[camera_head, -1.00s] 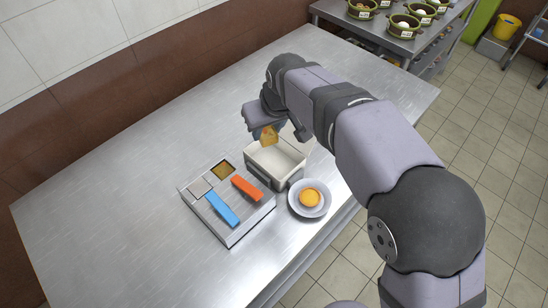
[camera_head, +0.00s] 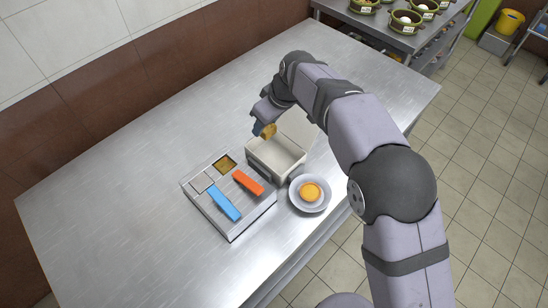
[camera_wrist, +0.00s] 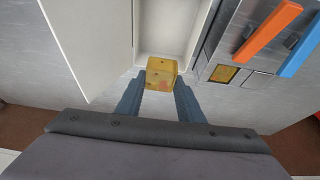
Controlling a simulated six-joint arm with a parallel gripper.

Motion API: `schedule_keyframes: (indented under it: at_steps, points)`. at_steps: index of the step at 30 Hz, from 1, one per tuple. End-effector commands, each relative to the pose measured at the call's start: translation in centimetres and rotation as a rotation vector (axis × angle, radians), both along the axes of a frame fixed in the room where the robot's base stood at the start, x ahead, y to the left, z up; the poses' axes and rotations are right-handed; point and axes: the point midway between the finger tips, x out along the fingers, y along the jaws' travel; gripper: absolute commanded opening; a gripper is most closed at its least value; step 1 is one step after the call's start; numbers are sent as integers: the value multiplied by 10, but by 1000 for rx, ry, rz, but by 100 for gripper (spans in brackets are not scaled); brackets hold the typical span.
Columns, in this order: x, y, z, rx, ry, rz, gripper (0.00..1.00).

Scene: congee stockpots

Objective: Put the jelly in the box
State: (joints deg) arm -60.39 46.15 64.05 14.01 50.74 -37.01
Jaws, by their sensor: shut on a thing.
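A translucent yellow jelly cube (camera_wrist: 161,73) is held between the two fingers of my gripper (camera_wrist: 160,92). In the head view the jelly (camera_head: 269,131) shows at my gripper (camera_head: 262,124), at the far left edge of the box and above the table. The open white box (camera_head: 277,160) stands on the table with its lid (camera_head: 298,128) raised. It also shows in the wrist view (camera_wrist: 170,28), where the jelly overlaps its near edge. The box looks empty in the part I see. I cannot tell the exact height of the jelly over the rim.
A metal tray (camera_head: 232,223) left of the box has compartments, one holding yellow-brown jelly (camera_head: 225,163), with an orange bar (camera_head: 248,182) and a blue bar (camera_head: 224,202) over it. A plate (camera_head: 296,198) with an orange-yellow round food (camera_head: 310,192) stands right. The table's left side is clear.

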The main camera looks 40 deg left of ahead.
Motion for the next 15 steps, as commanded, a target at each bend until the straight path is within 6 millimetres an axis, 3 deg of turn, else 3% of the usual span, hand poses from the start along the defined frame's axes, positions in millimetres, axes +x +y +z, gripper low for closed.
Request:
schedule_keyframes:
  at_steps: [15]
  points:
    - [0,0,-60,-1,1,-2,8]
